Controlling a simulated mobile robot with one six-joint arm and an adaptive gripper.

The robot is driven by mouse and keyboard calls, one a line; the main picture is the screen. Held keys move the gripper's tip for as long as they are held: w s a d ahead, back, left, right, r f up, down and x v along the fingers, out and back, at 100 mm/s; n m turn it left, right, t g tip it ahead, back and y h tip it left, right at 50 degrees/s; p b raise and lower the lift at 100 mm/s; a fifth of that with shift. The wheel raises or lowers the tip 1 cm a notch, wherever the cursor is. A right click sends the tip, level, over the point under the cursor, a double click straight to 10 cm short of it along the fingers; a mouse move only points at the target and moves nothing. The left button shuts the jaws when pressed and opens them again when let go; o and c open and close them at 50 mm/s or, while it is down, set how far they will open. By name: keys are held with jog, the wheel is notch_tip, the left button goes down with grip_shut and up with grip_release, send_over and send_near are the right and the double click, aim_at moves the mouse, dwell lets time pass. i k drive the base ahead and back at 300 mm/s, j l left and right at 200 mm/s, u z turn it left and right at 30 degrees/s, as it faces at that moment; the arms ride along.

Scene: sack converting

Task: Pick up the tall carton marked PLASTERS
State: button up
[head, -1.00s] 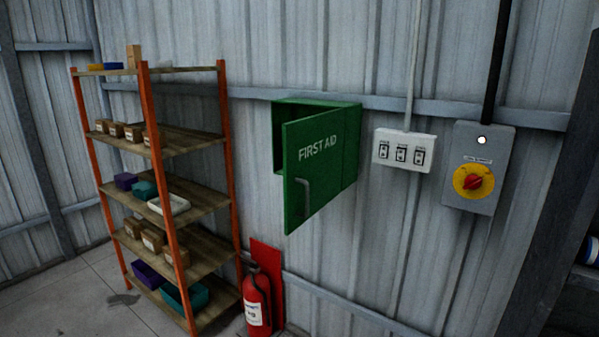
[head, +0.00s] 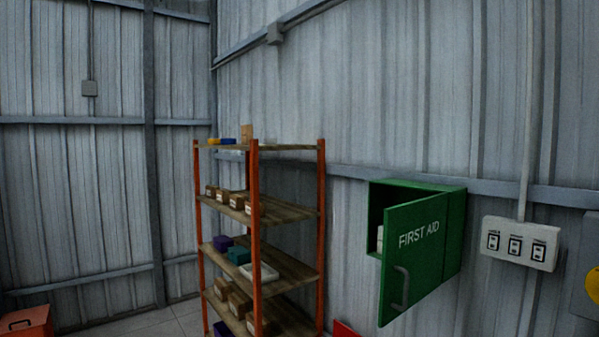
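No carton with a readable PLASTERS mark shows. A green FIRST AID cabinet (head: 457,236) hangs on the metal wall at the right, its door (head: 413,262) swung partly open. The door hides most of the inside. Through the gap at the left, a whitish item (head: 380,236) shows inside; I cannot tell what it is. My gripper is not in view.
An orange-posted rack (head: 254,228) with several boxes and bins stands left of the cabinet. A switch panel (head: 520,243) is right of the door. An orange case (head: 26,322) sits at lower left. Part of a red board (head: 345,330) shows below the cabinet.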

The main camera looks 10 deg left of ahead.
aim_at(246, 130)
jog(key=i+j+u, duration=0.1)
jog(key=i+j, duration=0.4)
jog(key=i, duration=0.15)
jog(key=i+j+u, duration=0.1)
jog(key=i+j, duration=0.35)
jog(key=i, duration=0.2)
